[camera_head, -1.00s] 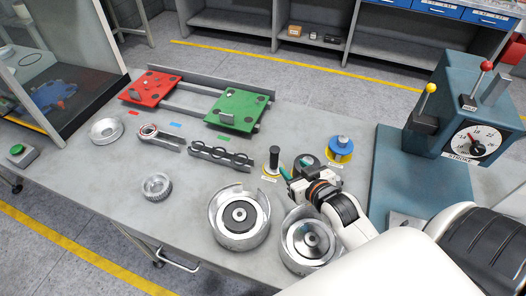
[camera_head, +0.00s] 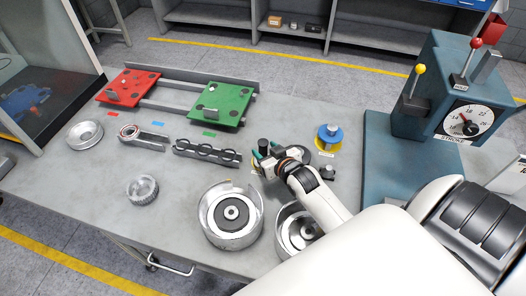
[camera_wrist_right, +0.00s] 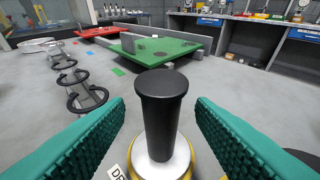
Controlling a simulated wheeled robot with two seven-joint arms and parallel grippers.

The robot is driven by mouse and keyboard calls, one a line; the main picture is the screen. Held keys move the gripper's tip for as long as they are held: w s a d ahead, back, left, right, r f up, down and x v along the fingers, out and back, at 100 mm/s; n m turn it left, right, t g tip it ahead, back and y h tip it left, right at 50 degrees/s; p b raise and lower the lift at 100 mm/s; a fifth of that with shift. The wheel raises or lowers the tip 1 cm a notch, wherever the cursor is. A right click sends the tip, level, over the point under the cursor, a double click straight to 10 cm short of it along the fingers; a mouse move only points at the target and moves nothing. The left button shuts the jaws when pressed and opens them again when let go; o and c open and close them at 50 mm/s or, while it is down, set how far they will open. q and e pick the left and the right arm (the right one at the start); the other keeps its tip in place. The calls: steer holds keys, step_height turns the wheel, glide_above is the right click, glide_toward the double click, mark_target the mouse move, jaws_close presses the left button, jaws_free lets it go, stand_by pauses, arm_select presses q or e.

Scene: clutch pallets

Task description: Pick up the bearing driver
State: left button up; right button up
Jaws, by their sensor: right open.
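The bearing driver (camera_head: 263,144) is an upright black handle, partly hidden by my right gripper in the head view. In the right wrist view the bearing driver (camera_wrist_right: 162,115) shows a flared black top, a pale metal collar and a yellow ring at its foot. A partly cut-off label lies beside it. My right gripper (camera_head: 265,152) is open around the handle. Its green ribbed fingers stand left and right of the handle in the right wrist view (camera_wrist_right: 160,125), with a gap on each side. My left gripper is not in view.
A blue part (camera_head: 330,132) stands on a yellow disc to the right. Two metal housings (camera_head: 231,238) sit in front. A slotted rack (camera_head: 206,152), green pallet (camera_head: 218,104) and red pallet (camera_head: 128,86) lie left. A blue-grey press (camera_head: 385,150) stands right.

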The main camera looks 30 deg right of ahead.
steer(key=p+x, duration=0.1)
steer(key=x, duration=0.3)
steer(key=shift+w, duration=0.15)
steer(key=shift+c, duration=0.2)
jaws_close()
steer(key=shift+d+r, duration=0.1)
steer(key=shift+r, duration=0.1)
